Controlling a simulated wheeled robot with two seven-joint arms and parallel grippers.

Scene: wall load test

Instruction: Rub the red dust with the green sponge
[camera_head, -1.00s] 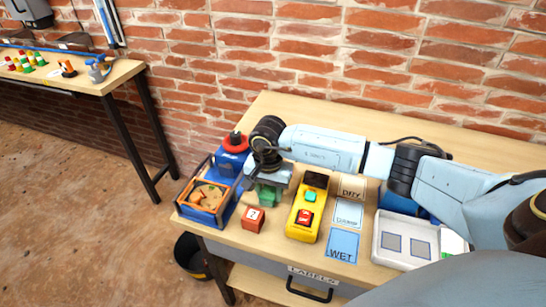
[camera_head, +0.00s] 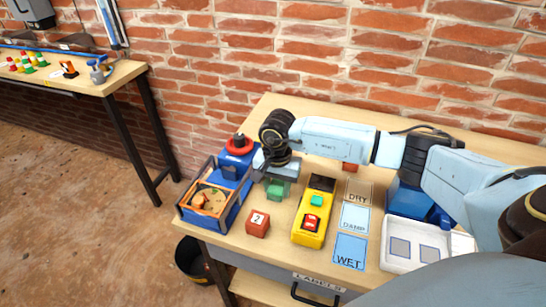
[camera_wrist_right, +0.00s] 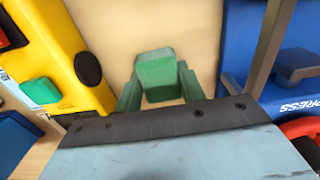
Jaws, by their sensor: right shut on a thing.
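My right gripper (camera_head: 277,186) hangs over the table between the blue machine and the yellow control box. In the right wrist view its green fingers (camera_wrist_right: 157,92) are shut on a green block, the green sponge (camera_wrist_right: 156,70). In the head view the sponge is hard to tell from the fingers. I cannot make out any red dust; the arm hides part of the table behind it. My left gripper is not in view.
The blue machine (camera_head: 232,172) with an orange-rimmed bin stands left, the yellow box (camera_head: 314,218) right. A red cube (camera_head: 258,223) sits in front. DRY, DAMP and WET cards (camera_head: 354,218) and a white tray (camera_head: 388,259) lie right. A red block (camera_head: 350,168) is behind the arm.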

